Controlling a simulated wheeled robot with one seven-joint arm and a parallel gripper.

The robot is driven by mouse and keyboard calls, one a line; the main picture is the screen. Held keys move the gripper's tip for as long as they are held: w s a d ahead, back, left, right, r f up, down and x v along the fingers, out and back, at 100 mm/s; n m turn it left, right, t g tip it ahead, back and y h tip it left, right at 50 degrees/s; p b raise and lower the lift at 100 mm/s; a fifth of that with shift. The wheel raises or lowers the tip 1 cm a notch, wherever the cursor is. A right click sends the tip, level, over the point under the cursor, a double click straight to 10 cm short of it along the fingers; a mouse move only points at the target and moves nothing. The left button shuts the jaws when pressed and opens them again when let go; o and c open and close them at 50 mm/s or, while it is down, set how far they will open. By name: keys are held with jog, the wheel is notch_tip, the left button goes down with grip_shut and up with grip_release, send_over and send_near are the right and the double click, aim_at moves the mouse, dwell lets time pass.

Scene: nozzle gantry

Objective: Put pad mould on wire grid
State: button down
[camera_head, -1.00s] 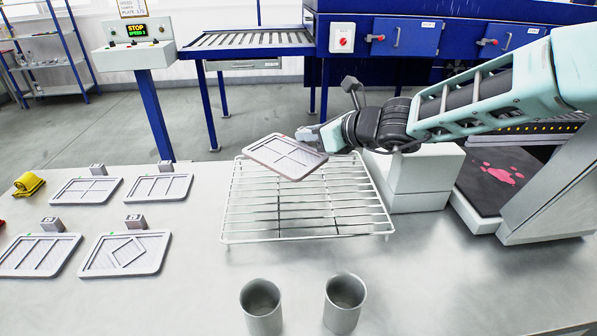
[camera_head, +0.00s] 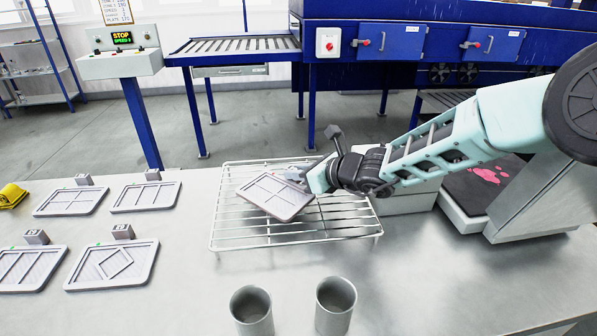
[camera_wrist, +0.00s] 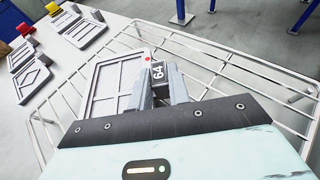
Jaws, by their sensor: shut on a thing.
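A grey pad mould (camera_head: 275,196) with a raised rim and inner bars is held over the wire grid (camera_head: 300,241), tilted in the head view. My gripper (camera_head: 306,174) is shut on the mould's block at its edge. In the wrist view the mould (camera_wrist: 117,84) lies ahead of my gripper (camera_wrist: 166,88), with a dark tag reading 64 and a red dot beside the jaws. The white wire grid (camera_wrist: 238,45) spreads beneath and around it. I cannot tell whether the mould touches the wires.
Several other moulds, such as the diamond-pattern one (camera_head: 112,265), lie on the steel table (camera_head: 180,300) at left. Two grey cups (camera_head: 252,310) (camera_head: 336,304) stand in front of the grid. A white block (camera_head: 405,200) and a machine with a dark pad (camera_head: 470,195) stand right.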

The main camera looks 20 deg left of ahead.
jog(key=c, duration=1.3)
grip_release()
jog(key=shift+d+r, duration=0.1)
jog(key=b+v, duration=0.1)
jog(key=v, duration=0.6)
jog(key=shift+s+d, duration=0.1)
jog(key=shift+r, duration=0.1)
